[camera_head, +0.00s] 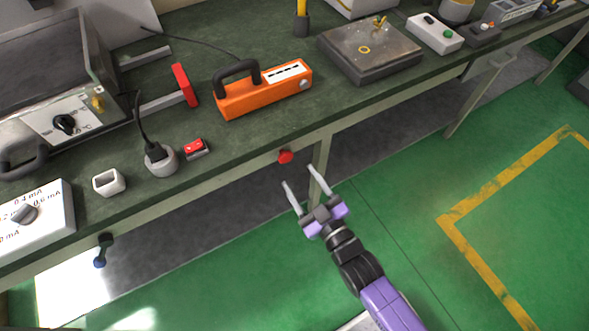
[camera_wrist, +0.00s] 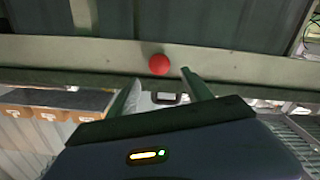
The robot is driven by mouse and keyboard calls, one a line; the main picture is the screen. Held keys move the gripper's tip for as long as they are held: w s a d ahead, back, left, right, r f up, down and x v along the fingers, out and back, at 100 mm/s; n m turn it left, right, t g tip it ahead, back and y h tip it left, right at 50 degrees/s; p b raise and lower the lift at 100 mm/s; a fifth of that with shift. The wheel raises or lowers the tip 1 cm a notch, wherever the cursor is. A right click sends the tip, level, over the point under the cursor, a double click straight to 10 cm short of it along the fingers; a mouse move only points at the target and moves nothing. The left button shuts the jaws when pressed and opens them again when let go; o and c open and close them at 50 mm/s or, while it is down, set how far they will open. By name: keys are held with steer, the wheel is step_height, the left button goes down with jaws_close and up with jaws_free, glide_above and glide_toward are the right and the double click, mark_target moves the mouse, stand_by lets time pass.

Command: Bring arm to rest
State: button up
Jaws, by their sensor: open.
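My gripper (camera_head: 304,178) is open and empty in the head view, its two pale fingers spread apart. It is in front of the workbench edge, over the floor side. A red round button (camera_head: 285,156) sits on the front edge of the bench, a little beyond the fingertips. In the wrist view the red button (camera_wrist: 159,64) shows on the pale bench edge, ahead of the open fingers (camera_wrist: 158,82). Nothing is between the fingers. I cannot tell whether the gripper touches the bench edge; a gap to the button seems visible.
The green workbench (camera_head: 350,110) runs across the view. The green floor (camera_head: 480,200) at right is clear.

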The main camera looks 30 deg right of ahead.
steer(key=shift+s, duration=0.75)
steer(key=s+r+m+g, duration=0.1)
steer(key=s+r, duration=0.6)
steer(key=s, duration=0.5)
steer(key=s+r+m+g, duration=0.2)
steer(key=s+r, duration=0.5)
steer(key=s, duration=0.6)
steer(key=shift+s+r+m+p, duration=0.25)
steer(key=shift+r+m+p, duration=0.05)
steer(key=shift+r+p, duration=0.15)
steer(key=shift+f, duration=0.1)
stand_by(1.8)
